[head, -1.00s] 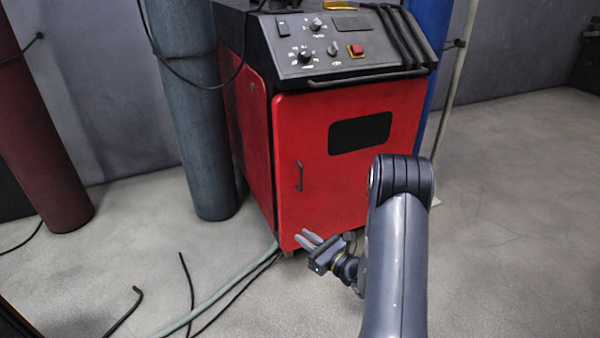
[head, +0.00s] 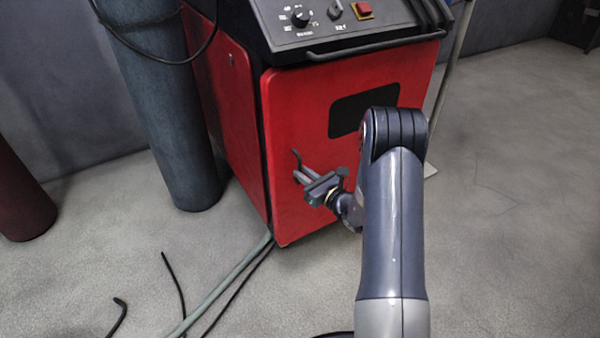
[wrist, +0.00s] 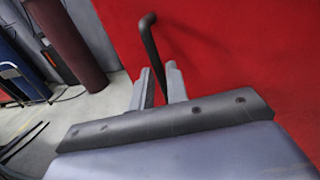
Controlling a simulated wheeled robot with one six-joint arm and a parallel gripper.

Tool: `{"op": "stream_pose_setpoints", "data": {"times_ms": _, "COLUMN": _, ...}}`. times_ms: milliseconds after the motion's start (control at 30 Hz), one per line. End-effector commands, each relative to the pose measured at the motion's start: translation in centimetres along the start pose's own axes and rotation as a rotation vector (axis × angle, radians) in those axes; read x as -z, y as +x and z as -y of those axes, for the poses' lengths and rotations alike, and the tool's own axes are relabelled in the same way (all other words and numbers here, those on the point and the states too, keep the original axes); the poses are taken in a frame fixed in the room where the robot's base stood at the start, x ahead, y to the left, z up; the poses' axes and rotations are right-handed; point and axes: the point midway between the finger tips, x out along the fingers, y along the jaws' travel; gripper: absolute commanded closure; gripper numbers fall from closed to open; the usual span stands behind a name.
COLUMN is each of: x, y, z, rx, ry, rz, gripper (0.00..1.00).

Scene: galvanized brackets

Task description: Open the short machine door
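The short machine door (head: 300,115) is the red front panel of the machine, with a black window, and it looks closed. Its thin dark handle (head: 296,158) stands upright near the door's left edge; the lower part is hidden by my gripper (head: 302,174). In the wrist view the bent handle (wrist: 149,42) rises from between my gripper's two grey fingers (wrist: 159,80). The fingers are apart on either side of the handle, and I see no clear grip on it.
A black control panel (head: 283,22) with knobs and a front bar tops the machine. A grey cylinder (head: 165,110) stands left of it, a dark red one (head: 20,200) farther left. Hoses (head: 222,285) lie on the floor at lower left. The floor at right is clear.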

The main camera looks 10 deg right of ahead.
Motion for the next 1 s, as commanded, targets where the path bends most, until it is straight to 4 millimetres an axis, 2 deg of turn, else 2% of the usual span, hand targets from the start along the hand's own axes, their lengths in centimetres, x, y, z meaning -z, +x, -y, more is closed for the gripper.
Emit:
{"op": "stream_pose_setpoints", "data": {"times_ms": 100, "x": 0.1, "y": 1.5, "z": 0.0, "rx": -0.002, "ry": -0.001, "rz": 0.0, "gripper": 0.85}}
{"op": "stream_pose_setpoints", "data": {"times_ms": 267, "x": 0.1, "y": 2.3, "z": 0.0, "rx": 0.0, "ry": 0.0, "rz": -0.001, "gripper": 0.85}}
{"op": "stream_pose_setpoints", "data": {"times_ms": 533, "x": 0.0, "y": 2.4, "z": 0.0, "rx": 0.0, "ry": 0.0, "rz": -0.001, "gripper": 0.86}}
{"op": "stream_pose_setpoints", "data": {"times_ms": 700, "x": 0.0, "y": 2.4, "z": 0.0, "rx": 0.0, "ry": 0.0, "rz": -0.001, "gripper": 1.0}}
{"op": "stream_pose_setpoints", "data": {"times_ms": 1000, "x": 0.0, "y": 2.4, "z": 0.0, "rx": 0.0, "ry": 0.0, "rz": -0.001, "gripper": 1.0}}
